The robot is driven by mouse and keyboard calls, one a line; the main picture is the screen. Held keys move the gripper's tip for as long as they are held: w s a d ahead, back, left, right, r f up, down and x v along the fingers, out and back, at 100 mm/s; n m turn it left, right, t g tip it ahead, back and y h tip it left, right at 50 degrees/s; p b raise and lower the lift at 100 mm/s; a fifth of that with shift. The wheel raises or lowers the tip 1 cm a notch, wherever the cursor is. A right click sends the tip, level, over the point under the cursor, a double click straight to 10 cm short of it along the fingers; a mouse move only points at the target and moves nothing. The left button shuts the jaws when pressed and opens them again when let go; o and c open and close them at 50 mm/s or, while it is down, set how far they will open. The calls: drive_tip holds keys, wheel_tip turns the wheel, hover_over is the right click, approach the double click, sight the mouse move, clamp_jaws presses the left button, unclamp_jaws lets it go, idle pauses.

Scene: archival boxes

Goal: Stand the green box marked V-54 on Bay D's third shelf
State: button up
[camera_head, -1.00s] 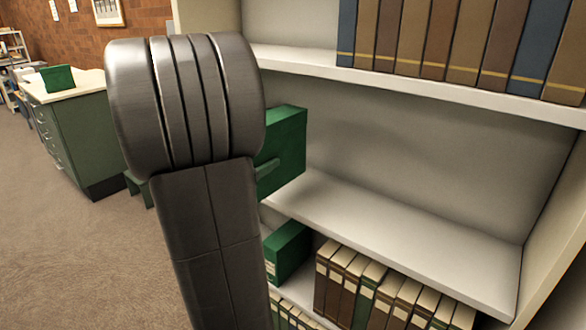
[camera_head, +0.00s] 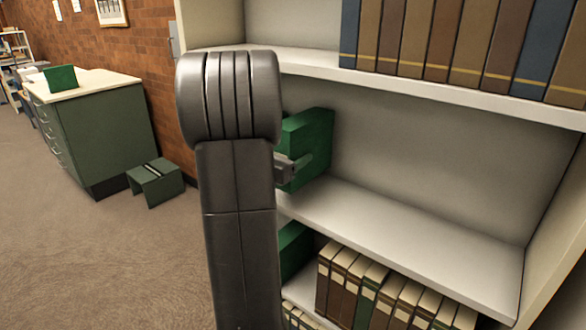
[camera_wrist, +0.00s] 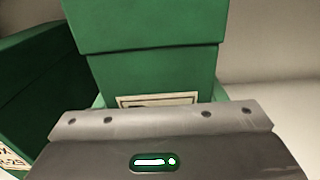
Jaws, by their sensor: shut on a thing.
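A green box (camera_head: 310,140) is at the left end of the middle visible shelf (camera_head: 400,220), upright. My gripper (camera_head: 292,167) is shut on its near side, partly hidden behind my arm. I cannot tell whether the box's base touches the shelf. In the wrist view the held box (camera_wrist: 150,60) fills the top middle, above my gripper (camera_wrist: 160,118). Its pale label (camera_wrist: 155,100) is mostly covered by the gripper, so the marking cannot be read. No bay sign shows.
Another green box (camera_wrist: 30,90) is at the left in the wrist view. A green box (camera_head: 292,248) and several bound volumes (camera_head: 380,290) fill the shelf below. Blue and brown books (camera_head: 450,40) stand above. The middle shelf's right is clear. A step stool (camera_head: 155,180) stands left.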

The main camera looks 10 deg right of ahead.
wheel_tip(320, 180, down, 3)
drive_tip(key=shift+f, duration=0.15)
drive_tip(key=shift+w+d+f, duration=0.15)
drive_tip(key=shift+d+f, duration=0.05)
drive_tip(key=shift+f, duration=0.1)
drive_tip(key=o, duration=1.4)
drive_tip(key=shift+o, duration=0.2)
drive_tip(key=shift+r, duration=0.2)
drive_tip(key=v, duration=1.2)
drive_tip(key=shift+b, duration=0.4)
